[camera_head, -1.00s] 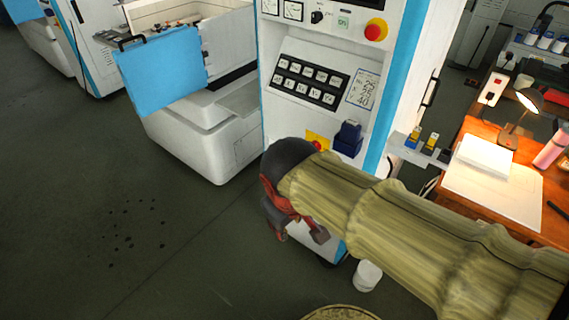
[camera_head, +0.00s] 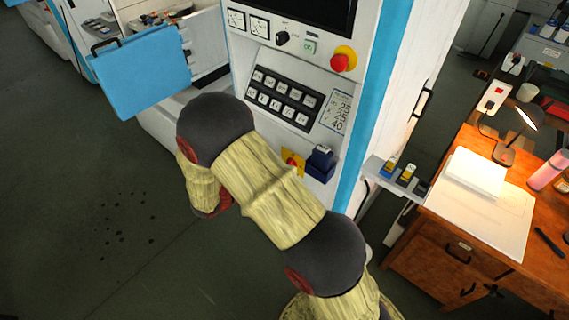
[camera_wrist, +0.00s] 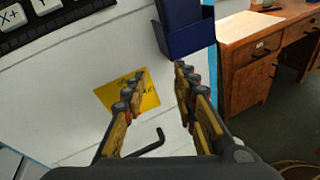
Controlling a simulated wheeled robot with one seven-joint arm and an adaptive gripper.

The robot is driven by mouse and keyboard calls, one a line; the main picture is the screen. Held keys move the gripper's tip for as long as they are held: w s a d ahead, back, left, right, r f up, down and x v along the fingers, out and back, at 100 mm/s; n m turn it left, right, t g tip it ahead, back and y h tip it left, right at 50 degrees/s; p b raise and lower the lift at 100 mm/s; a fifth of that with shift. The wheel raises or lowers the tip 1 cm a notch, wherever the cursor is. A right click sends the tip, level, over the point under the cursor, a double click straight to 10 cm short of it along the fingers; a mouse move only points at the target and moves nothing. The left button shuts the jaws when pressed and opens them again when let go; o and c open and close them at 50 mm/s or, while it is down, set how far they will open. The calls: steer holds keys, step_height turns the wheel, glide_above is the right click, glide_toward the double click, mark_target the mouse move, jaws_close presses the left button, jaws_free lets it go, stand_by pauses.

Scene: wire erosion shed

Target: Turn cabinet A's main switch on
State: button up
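The white cabinet with blue edges (camera_head: 375,110) stands in the middle of the head view; no letter A is readable on it. Low on its front is a yellow plate with a red part (camera_head: 292,162), partly behind my arm; I cannot tell for certain that it is the main switch. A yellow plate with unclear lettering (camera_wrist: 145,92) shows in the wrist view beyond the left finger. A black bent lever or key (camera_wrist: 145,142) lies below it, between the fingers. My gripper (camera_wrist: 160,78) is open and empty, facing the cabinet front. My arm hides it in the head view.
A dark blue holder (camera_head: 320,164) juts out right of the yellow plate, close to my right finger in the wrist view. Above are a key panel (camera_head: 284,96), a black knob (camera_head: 283,38) and a red stop button (camera_head: 341,62). A wooden desk (camera_head: 455,235) stands right.

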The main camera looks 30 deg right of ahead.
steer(key=w+a+f+n+t+h+p, duration=0.1)
steer(key=w+a+f+n+t+p, duration=0.15)
steer(key=w+f+n+t, duration=0.35)
steer(key=s+b+x, duration=0.1)
steer(key=x, duration=0.5)
steer(key=shift+d+f+g, duration=0.3)
steer(key=shift+d+f, duration=0.1)
steer(key=shift+d, duration=0.1)
jaws_close()
